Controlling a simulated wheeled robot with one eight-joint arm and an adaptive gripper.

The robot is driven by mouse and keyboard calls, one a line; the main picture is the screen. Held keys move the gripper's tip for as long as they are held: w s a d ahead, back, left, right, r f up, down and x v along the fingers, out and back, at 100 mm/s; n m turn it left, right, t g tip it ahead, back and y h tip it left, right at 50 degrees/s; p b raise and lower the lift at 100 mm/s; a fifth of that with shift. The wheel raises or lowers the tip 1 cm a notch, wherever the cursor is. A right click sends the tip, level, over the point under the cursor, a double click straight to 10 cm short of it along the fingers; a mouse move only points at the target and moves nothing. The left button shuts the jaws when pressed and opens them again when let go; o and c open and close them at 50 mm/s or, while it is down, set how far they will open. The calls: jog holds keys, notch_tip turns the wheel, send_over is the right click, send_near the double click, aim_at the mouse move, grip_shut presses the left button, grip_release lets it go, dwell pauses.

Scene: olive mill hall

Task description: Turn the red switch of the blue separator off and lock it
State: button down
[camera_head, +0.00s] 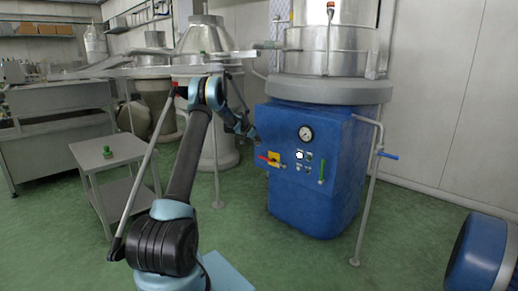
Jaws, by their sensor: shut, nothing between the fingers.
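The blue separator (330,190) stands right of centre, with a steel drum on top. On its front, at the left, the red switch handle (267,159) sits on a yellow plate (275,157) and points left. My gripper (256,139) is shut and empty at the end of my arm. In the picture it is just above and left of the red switch, by the separator's left edge; its gap to the panel cannot be told. A small green object (107,152), too small to identify, sits on a grey side table (123,147) at the left.
The separator's front also has a round gauge (306,133), small buttons and a green handle (321,170). A pipe with a blue lever (387,155) stands to its right. A blue cylinder (483,255) lies at lower right. Green floor (300,265) is clear in front.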

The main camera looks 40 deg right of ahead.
jog(key=shift+w+v, duration=0.2)
jog(key=shift+v, duration=1.8)
